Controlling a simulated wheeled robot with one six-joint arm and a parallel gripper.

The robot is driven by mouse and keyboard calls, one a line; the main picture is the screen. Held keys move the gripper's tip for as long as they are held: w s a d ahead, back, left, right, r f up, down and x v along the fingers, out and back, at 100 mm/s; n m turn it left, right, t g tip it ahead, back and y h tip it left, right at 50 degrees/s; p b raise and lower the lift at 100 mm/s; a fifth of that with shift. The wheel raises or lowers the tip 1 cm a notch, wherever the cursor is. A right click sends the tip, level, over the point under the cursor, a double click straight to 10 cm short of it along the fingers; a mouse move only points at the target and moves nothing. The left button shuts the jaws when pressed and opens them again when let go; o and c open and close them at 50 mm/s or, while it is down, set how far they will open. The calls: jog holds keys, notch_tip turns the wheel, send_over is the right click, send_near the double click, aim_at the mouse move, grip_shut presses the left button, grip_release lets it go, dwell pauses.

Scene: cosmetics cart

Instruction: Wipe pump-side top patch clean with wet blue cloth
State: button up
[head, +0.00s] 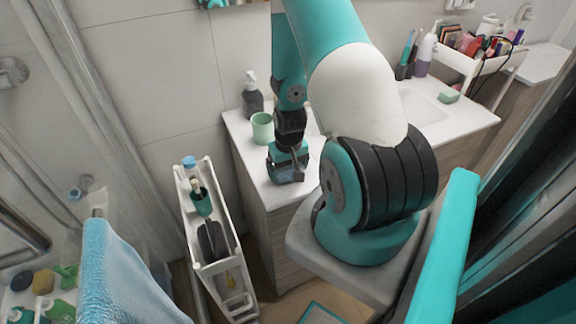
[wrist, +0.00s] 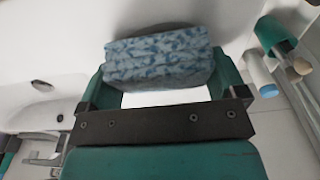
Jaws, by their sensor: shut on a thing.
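My gripper (wrist: 160,72) is shut on a folded blue mottled cloth (wrist: 157,50) in the wrist view, with a teal finger at each end of it. A pale surface lies beyond the cloth. In the head view my gripper (head: 287,164) points down at the front left of the white countertop (head: 238,125). I cannot tell there whether the cloth touches the top. A dark pump bottle (head: 252,96) stands at the counter's back left, behind my gripper. No dirty patch can be made out; my gripper and cloth may hide it.
A pale green cup (head: 262,129) stands close left of my gripper. A narrow white cart (head: 234,258) holds bottles and brushes below, left of the counter. A sink (head: 420,106) and a white rack (head: 464,62) are farther right. A blue towel (head: 116,278) hangs front left.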

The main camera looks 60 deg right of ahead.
jog(key=shift+f, duration=0.1)
